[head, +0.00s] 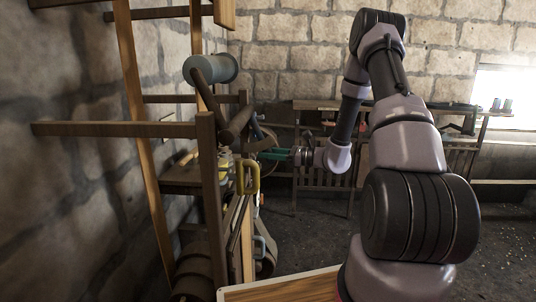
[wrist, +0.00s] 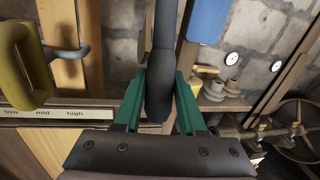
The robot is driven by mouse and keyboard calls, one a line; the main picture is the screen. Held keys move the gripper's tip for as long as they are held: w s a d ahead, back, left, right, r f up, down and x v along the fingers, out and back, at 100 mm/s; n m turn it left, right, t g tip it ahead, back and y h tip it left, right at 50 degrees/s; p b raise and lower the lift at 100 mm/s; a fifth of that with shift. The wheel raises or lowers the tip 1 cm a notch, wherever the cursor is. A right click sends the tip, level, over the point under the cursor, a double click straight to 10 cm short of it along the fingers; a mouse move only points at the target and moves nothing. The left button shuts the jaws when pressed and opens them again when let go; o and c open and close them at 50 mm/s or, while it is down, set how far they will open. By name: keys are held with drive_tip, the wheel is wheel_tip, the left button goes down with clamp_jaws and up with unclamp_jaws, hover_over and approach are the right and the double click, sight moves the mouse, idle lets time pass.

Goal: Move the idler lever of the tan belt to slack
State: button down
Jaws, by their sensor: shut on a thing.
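My gripper (wrist: 160,84) has green fingers, which stand on both sides of a dark upright lever (wrist: 162,50) in the wrist view and are shut on it. The lever's rounded lower end sits between the fingers, and its upper part runs out of the top of the picture. In the head view my gripper (head: 272,154) reaches in from the right to the wooden frame, where dark bars (head: 238,123) hang below a blue-grey roller. I cannot tell which belt this lever serves. The tan belt cannot be made out clearly in either view.
A mustard-yellow handle (wrist: 25,65) hangs left of my gripper, above a strip marked low, mid, high (wrist: 45,114). A blue piece (wrist: 208,20) is close on the right. A spoked wheel (wrist: 300,130) stands farther right. Wooden posts (head: 212,200) crowd the left; open floor lies behind.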

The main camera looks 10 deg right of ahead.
idle(0.7)
drive_tip(key=shift+w+a+f, duration=0.1)
drive_tip(key=shift+a+f, duration=0.1)
drive_tip(key=shift+a, duration=0.1)
drive_tip(key=shift+w+a+f+m+t+y, duration=0.15)
drive_tip(key=shift+w+a+t+y, duration=0.25)
drive_tip(key=shift+a+y, duration=0.45)
drive_tip(key=shift+w+a+f+m+t+y, duration=0.2)
drive_tip(key=shift+a+t+y, duration=0.4)
drive_tip(key=shift+a, duration=0.45)
drive_tip(key=shift+w+a+f+m+t+y, duration=0.15)
drive_tip(key=shift+w+a+t+y, duration=0.2)
drive_tip(key=shift+a+y, duration=0.5)
drive_tip(key=shift+a, duration=0.15)
drive_tip(key=c, duration=0.5)
unclamp_jaws()
